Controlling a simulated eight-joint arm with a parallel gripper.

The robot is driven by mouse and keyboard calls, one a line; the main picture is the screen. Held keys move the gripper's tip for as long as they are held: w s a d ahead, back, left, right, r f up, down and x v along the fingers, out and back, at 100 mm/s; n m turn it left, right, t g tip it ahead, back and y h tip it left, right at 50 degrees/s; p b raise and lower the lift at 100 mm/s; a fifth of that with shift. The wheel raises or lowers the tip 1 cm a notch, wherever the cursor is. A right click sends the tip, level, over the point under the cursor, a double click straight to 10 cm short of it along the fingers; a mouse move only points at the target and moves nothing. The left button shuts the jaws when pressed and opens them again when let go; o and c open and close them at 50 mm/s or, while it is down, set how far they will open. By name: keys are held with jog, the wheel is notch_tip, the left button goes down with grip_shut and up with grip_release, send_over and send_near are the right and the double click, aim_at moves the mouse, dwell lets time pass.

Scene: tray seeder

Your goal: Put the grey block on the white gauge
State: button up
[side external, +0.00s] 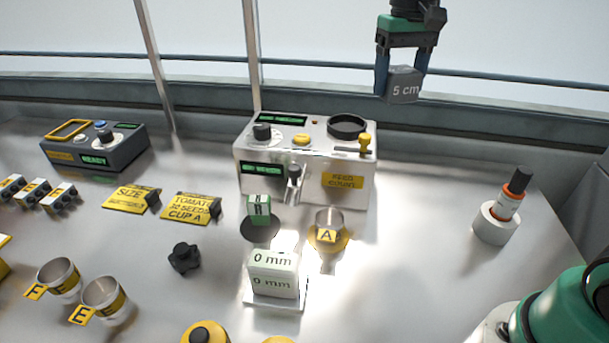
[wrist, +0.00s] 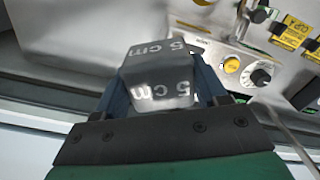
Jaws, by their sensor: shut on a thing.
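The grey block (side external: 404,86), marked "5 cm", is held between the fingers of my gripper (side external: 403,72), high above the back right of the bench. It also fills the middle of the wrist view (wrist: 160,75), with my gripper (wrist: 158,95) shut on its two sides. The white gauge (side external: 274,274) stands at the front middle of the bench in the side view, reading "0 mm" on its top and front. Its top is bare. The block is well up and to the right of the gauge, apart from it.
A silver seeder machine (side external: 305,160) with knobs stands behind the gauge. Cup A (side external: 328,224) and a green block (side external: 259,209) are between them. A black knob (side external: 184,258) and cups (side external: 105,300) lie left. A bottle in a white holder (side external: 496,224) stands right.

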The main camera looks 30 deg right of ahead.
jog(key=a+r+n, duration=0.3)
jog(key=a+n, duration=0.4)
jog(key=a, duration=0.8)
notch_tip(320, 180, up, 2)
jog(key=n, duration=0.6)
send_over(273, 259)
notch_tip(273, 259, down, 20)
jog(key=shift+r, duration=0.15)
jog(key=o, duration=1.4)
